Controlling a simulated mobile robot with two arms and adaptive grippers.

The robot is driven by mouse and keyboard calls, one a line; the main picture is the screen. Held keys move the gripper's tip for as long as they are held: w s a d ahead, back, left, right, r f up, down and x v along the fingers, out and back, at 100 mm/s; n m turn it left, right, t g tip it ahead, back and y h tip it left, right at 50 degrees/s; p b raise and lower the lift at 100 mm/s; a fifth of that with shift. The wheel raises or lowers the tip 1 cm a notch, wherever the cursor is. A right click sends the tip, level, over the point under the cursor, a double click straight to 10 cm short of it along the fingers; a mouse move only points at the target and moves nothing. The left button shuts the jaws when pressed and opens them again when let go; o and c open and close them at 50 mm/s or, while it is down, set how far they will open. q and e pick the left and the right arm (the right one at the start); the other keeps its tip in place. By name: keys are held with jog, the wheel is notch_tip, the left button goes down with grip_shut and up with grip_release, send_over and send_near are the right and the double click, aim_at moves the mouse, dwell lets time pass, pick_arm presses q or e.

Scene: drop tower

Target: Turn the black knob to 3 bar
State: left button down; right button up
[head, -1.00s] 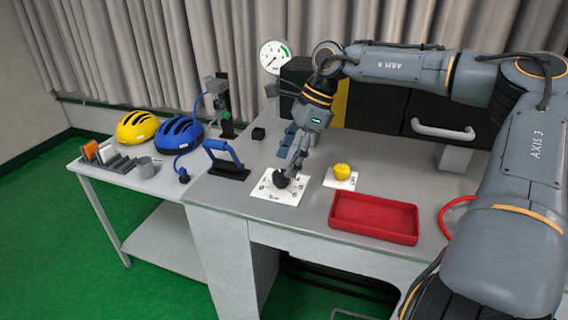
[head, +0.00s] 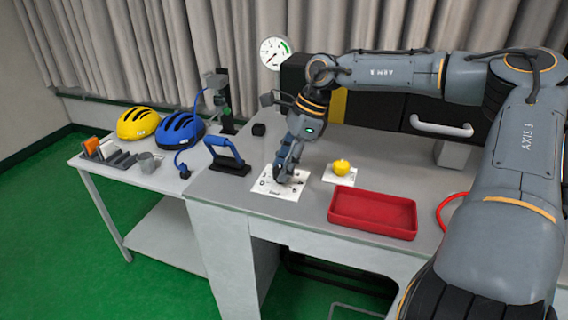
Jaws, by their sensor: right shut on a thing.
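The black knob (head: 281,175) sits on a white dial plate (head: 288,192) with small markings on the bench top. My right gripper (head: 284,173) points down at the knob, its fingers shut on it and covering most of it. The markings are too small to read and the knob's pointer is hidden. A round pressure gauge (head: 274,54) with a white face and a green band stands behind the bench; I cannot read its value. My left gripper is not in view.
A yellow knob on a white plate (head: 341,168) and a red tray (head: 373,215) lie to the right of the dial. A blue-handled thing (head: 225,156) stands to its left. Yellow (head: 138,123) and blue (head: 180,130) helmets rest on the side table. The bench's front edge is close.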

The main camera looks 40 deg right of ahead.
jog(key=shift+f+m+b, duration=0.2)
jog(key=shift+m+b, duration=0.5)
jog(key=shift+b, duration=0.3)
jog(key=m+t+h+b, duration=0.1)
jog(key=m+b, duration=0.2)
jog(key=b, duration=0.2)
jog(key=shift+s+m, duration=0.1)
jog(key=shift+m, duration=0.3)
jog(key=shift+s+a+r+m+t+h+b, duration=0.1)
jog(key=shift+m+t+h+b, duration=0.2)
jog(key=shift+m+b, duration=0.45)
jog(key=shift+a+m+t+h+b, duration=0.1)
jog(key=shift+m+h+b, duration=0.3)
jog(key=shift+m+b, duration=0.3)
jog(key=o, duration=1.2)
jog(key=shift+r, duration=0.1)
